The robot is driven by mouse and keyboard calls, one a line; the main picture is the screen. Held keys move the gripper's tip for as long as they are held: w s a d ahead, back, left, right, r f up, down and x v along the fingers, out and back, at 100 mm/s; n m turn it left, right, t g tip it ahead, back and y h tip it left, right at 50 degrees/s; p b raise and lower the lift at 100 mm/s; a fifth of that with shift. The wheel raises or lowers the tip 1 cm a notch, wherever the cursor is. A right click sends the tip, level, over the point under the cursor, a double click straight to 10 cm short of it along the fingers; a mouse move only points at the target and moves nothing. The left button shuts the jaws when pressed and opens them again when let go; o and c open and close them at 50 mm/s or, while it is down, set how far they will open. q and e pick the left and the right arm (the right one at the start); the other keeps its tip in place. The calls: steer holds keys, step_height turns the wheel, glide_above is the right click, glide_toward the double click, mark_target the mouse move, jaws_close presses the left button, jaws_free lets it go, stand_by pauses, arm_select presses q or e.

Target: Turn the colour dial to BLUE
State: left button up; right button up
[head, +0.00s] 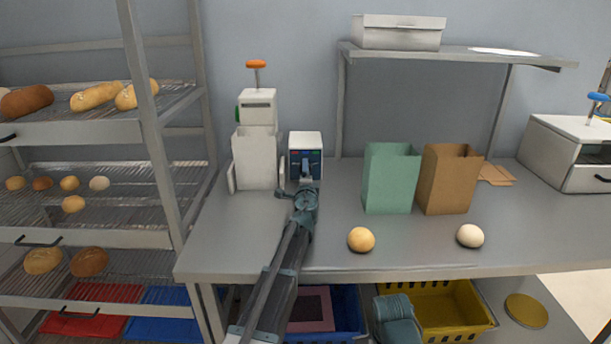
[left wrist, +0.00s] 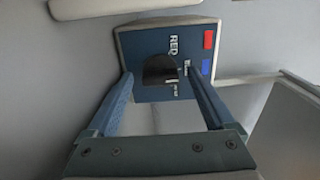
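The colour dial is a dark knob (left wrist: 160,70) on the blue face of a small white box (head: 305,139). The box stands on the counter. In the left wrist view, the face bears the word RED, other white lettering, a red patch (left wrist: 209,39) and a blue patch (left wrist: 206,67). The dial's setting cannot be told. My left gripper (left wrist: 160,78) is open, its fingers apart on either side of the knob; contact cannot be told. It also shows in front of the box in the head view (head: 305,172). My right arm shows low in the head view; its fingers cannot be made out.
A white machine with an orange-topped lever (head: 257,110) stands just left of the box. A green bag (head: 390,180) and a brown bag (head: 448,180) stand to the right. Two round buns (head: 361,239) (head: 470,236) lie near the counter's front. A bread rack (head: 160,130) is at left.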

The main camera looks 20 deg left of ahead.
arm_select(q)
steer(key=shift+s, duration=0.1)
steer(key=v, duration=1.3)
steer(key=shift+s+d, duration=0.15)
steer(key=shift+s, duration=0.15)
